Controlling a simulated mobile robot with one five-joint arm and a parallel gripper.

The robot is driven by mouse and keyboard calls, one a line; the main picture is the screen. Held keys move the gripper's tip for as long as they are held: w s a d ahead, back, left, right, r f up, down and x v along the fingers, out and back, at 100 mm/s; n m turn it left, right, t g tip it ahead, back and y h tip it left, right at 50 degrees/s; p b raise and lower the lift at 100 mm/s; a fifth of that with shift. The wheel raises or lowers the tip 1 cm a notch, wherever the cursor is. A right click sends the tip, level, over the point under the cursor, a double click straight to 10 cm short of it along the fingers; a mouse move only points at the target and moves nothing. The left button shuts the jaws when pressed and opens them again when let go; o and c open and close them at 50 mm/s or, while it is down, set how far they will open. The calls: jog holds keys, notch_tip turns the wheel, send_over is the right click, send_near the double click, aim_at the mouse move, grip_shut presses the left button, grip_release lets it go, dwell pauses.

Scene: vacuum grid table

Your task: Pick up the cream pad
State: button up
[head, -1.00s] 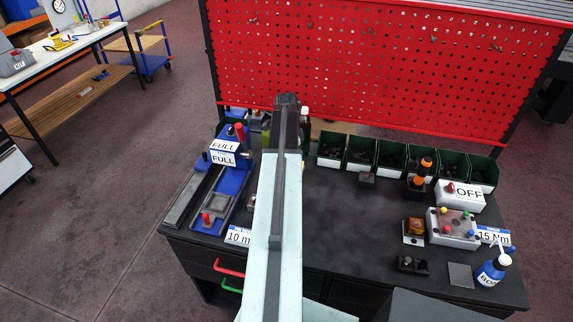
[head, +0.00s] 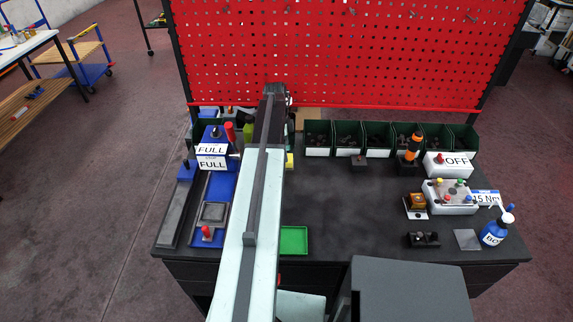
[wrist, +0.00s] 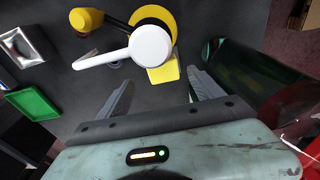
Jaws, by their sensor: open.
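I cannot pick out a cream pad for certain in either view. A round white disc (wrist: 151,45) with a thin white arm shows in the wrist view, over a yellow base (wrist: 163,73); it lies just beyond my fingertips. A grey square pad (head: 213,213) sits on the blue fixture (head: 219,187) left of my arm.
A green tray (head: 294,240) lies right of my arm; it also shows in the wrist view (wrist: 33,103). Dark green bins (head: 348,139) line the back under the red pegboard (head: 350,50). A white box (head: 450,196) and blue bottle (head: 494,233) stand right. The middle table is clear.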

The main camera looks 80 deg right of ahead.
jog(key=f+b, duration=0.5)
jog(key=shift+s+d+f, duration=0.25)
jog(key=shift+s+d, duration=0.05)
jog(key=shift+s, duration=0.1)
jog(key=shift+r, duration=0.2)
jog(key=c, duration=1.6)
jog(key=shift+o, duration=0.2)
jog(key=shift+r+p, duration=0.45)
jog(key=shift+p, duration=0.1)
notch_tip(320, 180, up, 3)
jog(key=p, duration=0.3)
jog(key=shift+r, duration=0.1)
jog(key=s+a, duration=0.3)
jog(key=a, duration=0.1)
jog(key=s+a, duration=0.3)
jog(key=a, duration=0.1)
jog(key=s+a+r+p, duration=0.1)
jog(key=s+a, duration=0.2)
jog(key=a, duration=0.2)
jog(key=shift+s+a, duration=0.1)
